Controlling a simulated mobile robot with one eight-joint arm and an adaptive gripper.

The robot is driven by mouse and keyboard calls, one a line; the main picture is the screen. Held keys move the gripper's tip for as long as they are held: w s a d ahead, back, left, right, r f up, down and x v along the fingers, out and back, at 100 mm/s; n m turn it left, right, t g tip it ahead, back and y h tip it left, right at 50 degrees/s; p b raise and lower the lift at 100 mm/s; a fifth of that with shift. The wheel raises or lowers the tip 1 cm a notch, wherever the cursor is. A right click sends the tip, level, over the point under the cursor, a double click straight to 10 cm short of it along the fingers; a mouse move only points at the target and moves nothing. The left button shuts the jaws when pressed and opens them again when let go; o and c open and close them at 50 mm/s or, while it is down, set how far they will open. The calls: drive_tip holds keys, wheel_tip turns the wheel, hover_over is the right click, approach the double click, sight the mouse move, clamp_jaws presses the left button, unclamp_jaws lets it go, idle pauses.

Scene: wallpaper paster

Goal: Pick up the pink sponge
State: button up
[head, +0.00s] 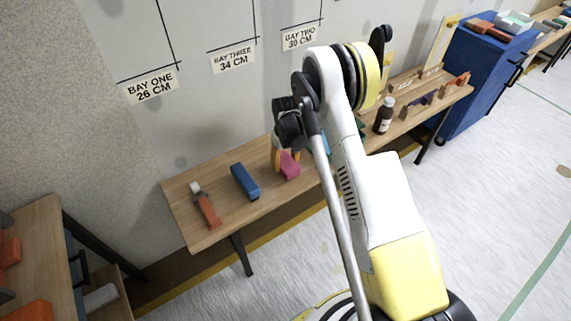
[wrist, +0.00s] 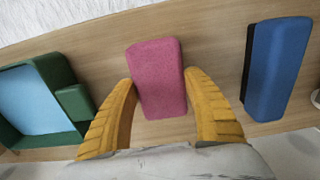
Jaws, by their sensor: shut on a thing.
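The pink sponge (wrist: 157,75) is a rounded block on the wooden bench. In the wrist view it lies between the two yellow ribbed fingers of my gripper (wrist: 160,97), which press on its two long sides. The fingers are shut on it, with its far end standing out beyond the fingertips. In the head view the pink sponge (head: 289,166) shows beside a yellow finger, partly hidden by my arm. I cannot tell whether it is lifted off the bench.
A blue block (wrist: 277,68) with a dark edge lies to the right in the wrist view. A green tray with a light blue inside (wrist: 30,100) lies to the left. In the head view an orange tool (head: 208,211) and a brown bottle (head: 384,115) are on the bench (head: 200,238).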

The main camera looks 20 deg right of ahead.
sight(289, 162)
drive_tip(key=r, duration=0.1)
drive_tip(key=r+p, duration=0.1)
drive_tip(key=d+r, duration=0.1)
drive_tip(key=shift+s+r+p, duration=0.2)
drive_tip(key=shift+s+p, duration=0.1)
drive_tip(key=shift+s, duration=0.1)
drive_tip(key=s+d+r+p, duration=0.3)
drive_tip(key=s+d+r, duration=0.2)
drive_tip(key=d, duration=0.3)
drive_tip(key=shift+s+d+r+p, duration=0.15)
drive_tip(key=shift+s+r+p, duration=0.2)
drive_tip(key=shift+s, duration=0.35)
drive_tip(key=o, duration=0.4)
drive_tip(key=c, duration=0.5)
